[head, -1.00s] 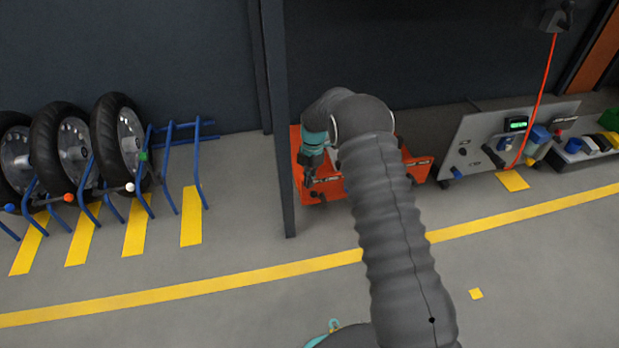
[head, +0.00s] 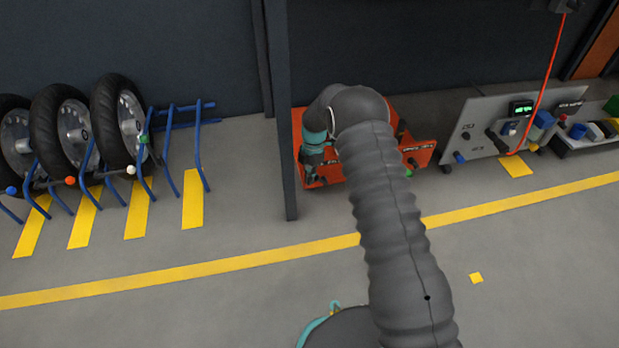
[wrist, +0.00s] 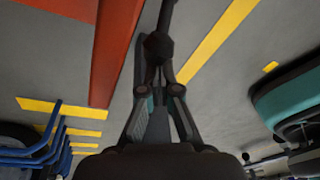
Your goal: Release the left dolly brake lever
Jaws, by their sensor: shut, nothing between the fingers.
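The orange dolly (head: 421,151) stands by the dark wall, behind a dark post and partly hidden by my arm. In the wrist view its orange side (wrist: 115,45) runs down the upper left. A dark bar with a rounded end (wrist: 158,46), which looks like a brake lever, comes down from the top edge just beyond my fingertips; I cannot tell whether they touch. My gripper (wrist: 158,72) is shut and empty. In the head view my gripper (head: 315,172) is small and dark against the dolly's left part, and the lever cannot be made out there.
A dark post (head: 283,120) stands just left of my gripper. A blue rack (head: 197,150) with several black wheels is further left. A grey panel (head: 485,120) with a red cable stands right of the dolly. The floor in front, with a yellow line (head: 180,275), is clear.

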